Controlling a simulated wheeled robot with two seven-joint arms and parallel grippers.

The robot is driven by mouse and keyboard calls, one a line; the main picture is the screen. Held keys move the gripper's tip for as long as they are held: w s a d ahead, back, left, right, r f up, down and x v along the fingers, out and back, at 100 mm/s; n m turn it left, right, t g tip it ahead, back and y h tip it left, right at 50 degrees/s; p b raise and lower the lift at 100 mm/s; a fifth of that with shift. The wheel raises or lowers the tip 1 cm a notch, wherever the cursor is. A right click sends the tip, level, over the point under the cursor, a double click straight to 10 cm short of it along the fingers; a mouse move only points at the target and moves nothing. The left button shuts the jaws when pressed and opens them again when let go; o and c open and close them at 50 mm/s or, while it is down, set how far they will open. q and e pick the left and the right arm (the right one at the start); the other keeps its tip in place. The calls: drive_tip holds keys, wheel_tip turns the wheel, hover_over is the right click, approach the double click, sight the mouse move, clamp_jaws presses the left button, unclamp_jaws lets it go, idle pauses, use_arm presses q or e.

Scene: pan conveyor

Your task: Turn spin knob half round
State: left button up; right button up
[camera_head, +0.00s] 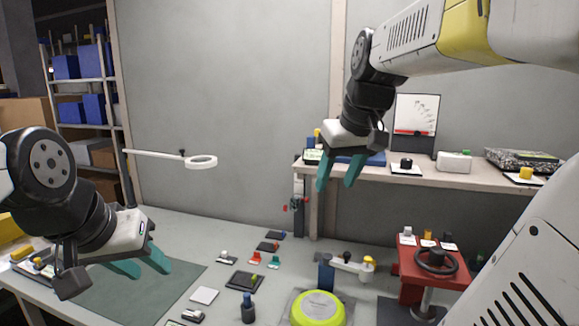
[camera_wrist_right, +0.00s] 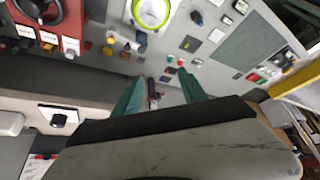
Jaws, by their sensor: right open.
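Several knobs show, and I cannot tell which one is the spin knob. A black knob (camera_head: 406,162) sits on a white plate on the raised shelf; it also shows in the right wrist view (camera_wrist_right: 58,119). A yellow knob (camera_head: 526,173) sits on another plate farther right on the shelf. My right gripper (camera_head: 336,185) is open and empty, fingers pointing down, left of the black knob and apart from it. Its two green fingers also show in the right wrist view (camera_wrist_right: 160,92). My left gripper (camera_head: 141,264) is open and empty above the green mat at the left.
Below stand a red stand with a black handwheel (camera_head: 436,261) and a lime-green round dial (camera_head: 317,308). The green mat (camera_head: 150,300) looks clear.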

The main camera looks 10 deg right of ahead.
drive_tip(key=w+d+r+n, duration=0.1)
drive_tip(key=w+d+r, duration=0.3)
drive_tip(key=w+d, duration=0.15)
drive_tip(key=n+g+y, duration=0.1)
drive_tip(key=n, duration=0.2)
approach(406, 163)
drive_tip(key=w+d, duration=0.1)
drive_tip(key=w, duration=0.1)
drive_tip(key=x, duration=0.7)
drive_tip(key=shift+s+a+f, duration=0.1)
drive_tip(key=shift+f, duration=0.35)
clamp_jaws()
drive_tip(key=shift+a, duration=0.1)
